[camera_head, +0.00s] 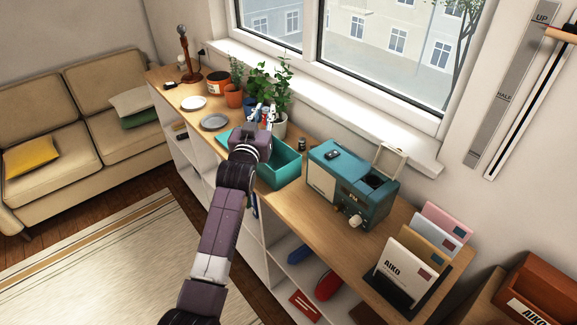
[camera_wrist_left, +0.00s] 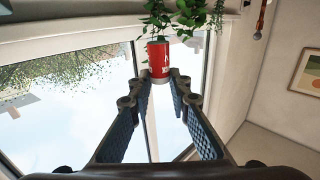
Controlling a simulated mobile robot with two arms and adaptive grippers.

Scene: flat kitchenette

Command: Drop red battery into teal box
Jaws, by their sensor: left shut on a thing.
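My left gripper (camera_head: 264,115) reaches in above the shelf top and is shut on the red battery (camera_wrist_left: 159,62). The teal box (camera_head: 285,172) is open at the top and stands on the shelf top. My wrist hides part of the box, and its inner floor is only partly seen. My right gripper is not in view.
A teal radio (camera_head: 350,185) stands right of the box, and a small dark cylinder (camera_head: 302,144) behind it. Potted plants (camera_head: 280,90), a grey plate (camera_head: 215,122) and an orange mug (camera_head: 217,84) are beyond. A letter rack (camera_head: 395,290) is at the near end.

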